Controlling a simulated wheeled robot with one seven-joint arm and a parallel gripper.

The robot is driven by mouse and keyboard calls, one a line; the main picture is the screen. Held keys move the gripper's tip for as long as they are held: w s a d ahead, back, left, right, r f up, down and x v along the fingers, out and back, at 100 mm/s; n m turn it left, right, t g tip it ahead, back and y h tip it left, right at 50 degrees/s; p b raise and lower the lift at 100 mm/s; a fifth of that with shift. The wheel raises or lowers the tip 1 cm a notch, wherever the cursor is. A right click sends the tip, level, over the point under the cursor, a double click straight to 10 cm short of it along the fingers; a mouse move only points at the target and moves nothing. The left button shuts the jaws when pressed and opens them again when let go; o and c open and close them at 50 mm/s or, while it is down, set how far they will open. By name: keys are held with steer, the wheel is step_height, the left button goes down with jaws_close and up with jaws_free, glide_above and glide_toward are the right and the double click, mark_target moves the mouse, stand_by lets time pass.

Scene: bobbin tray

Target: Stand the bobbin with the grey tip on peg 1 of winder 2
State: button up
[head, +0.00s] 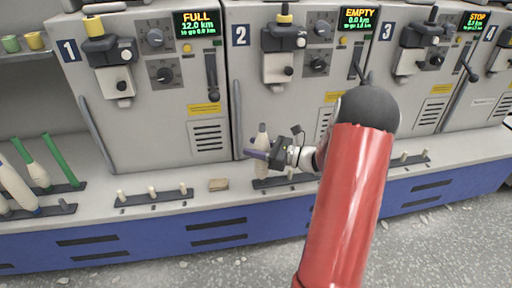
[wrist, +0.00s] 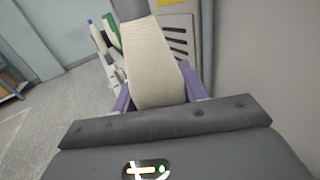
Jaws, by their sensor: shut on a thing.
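My gripper (head: 259,154) has purple fingers and is shut on a cream bobbin with a grey tip (head: 262,141). In the wrist view the bobbin (wrist: 155,65) fills the space between the fingers, grey tip away from the palm. In the head view it is roughly upright at the left end of the peg strip of winder 2 (head: 287,181). Its lower end is near the strip, partly behind the gripper; I cannot tell whether it is around the peg. Winder 2 (head: 262,95) stands behind, its display reading EMPTY. My arm hides the strip's right part.
Winder 1 (head: 130,130) has a strip (head: 152,198) with several bare pegs. A small tan block (head: 218,184) lies on the ledge between the strips. Winder 3 (head: 410,90) is to the right.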

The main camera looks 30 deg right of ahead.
steer(key=shift+f, duration=0.5)
steer(key=o, duration=0.7)
steer(key=shift+o, duration=0.2)
steer(key=p+v, duration=0.1)
steer(key=v, duration=1)
steer(key=shift+s+r, duration=0.1)
steer(key=shift+s, duration=0.05)
